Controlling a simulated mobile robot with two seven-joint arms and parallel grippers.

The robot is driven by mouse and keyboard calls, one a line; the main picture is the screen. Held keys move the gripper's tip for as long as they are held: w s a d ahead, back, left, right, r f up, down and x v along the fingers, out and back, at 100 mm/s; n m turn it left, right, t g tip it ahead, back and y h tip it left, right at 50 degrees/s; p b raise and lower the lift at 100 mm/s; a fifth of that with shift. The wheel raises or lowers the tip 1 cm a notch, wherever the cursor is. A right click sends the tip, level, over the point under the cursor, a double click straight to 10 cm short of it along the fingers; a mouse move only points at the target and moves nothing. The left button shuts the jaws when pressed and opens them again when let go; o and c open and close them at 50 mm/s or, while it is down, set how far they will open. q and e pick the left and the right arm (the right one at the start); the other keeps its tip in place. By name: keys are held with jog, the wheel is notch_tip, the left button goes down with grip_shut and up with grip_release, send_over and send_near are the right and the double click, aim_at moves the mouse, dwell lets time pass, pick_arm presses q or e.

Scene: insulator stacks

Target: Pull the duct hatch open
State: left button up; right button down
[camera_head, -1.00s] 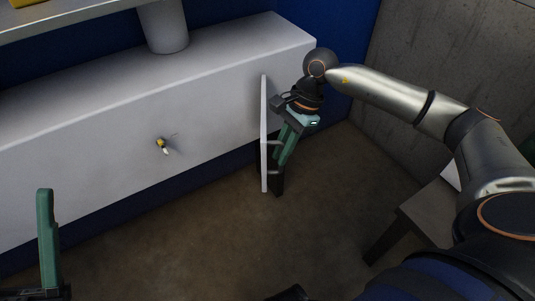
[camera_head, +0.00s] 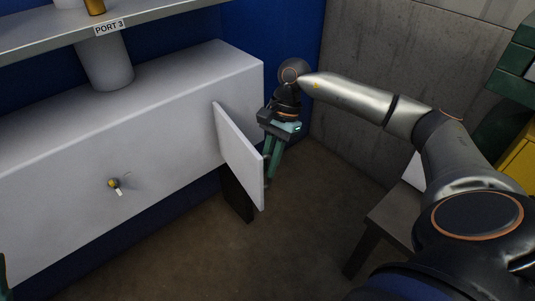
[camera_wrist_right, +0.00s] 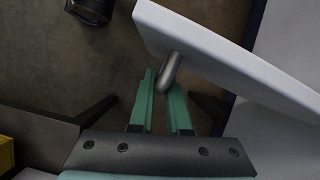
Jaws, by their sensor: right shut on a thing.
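The duct hatch (camera_head: 238,150) is a white flat panel standing out at an angle from the front of the white duct (camera_head: 60,170), near its right end. My right gripper (camera_head: 271,170) is on the panel's far right side, its green fingers partly hidden by the panel edge. In the right wrist view the grey curved handle (camera_wrist_right: 168,73) of the hatch lies between the green fingertips (camera_wrist_right: 163,85), and the gripper is shut on it. Only a sliver of my left gripper (camera_head: 3,275) shows at the left edge; its fingers cannot be judged.
A knob (camera_head: 113,184) sticks out of the duct front. A dark block (camera_head: 237,195) stands below the hatch. A dark table (camera_head: 375,225) stands at the right, near the concrete wall (camera_head: 375,55). The brown floor (camera_head: 200,260) in front is clear.

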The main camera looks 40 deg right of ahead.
jog(key=c, duration=0.9)
grip_release()
pick_arm(q)
jog(key=r+p, duration=0.1)
jog(key=w+y+p, duration=0.1)
jog(key=p, duration=0.1)
jog(key=shift+a+r+n, duration=0.25)
jog(key=shift+r+n, duration=0.05)
jog(key=shift+r, duration=0.1)
pick_arm(e)
jog(key=v, duration=1.2)
jog(key=shift+d+r, duration=0.1)
jog(key=shift+r, duration=0.1)
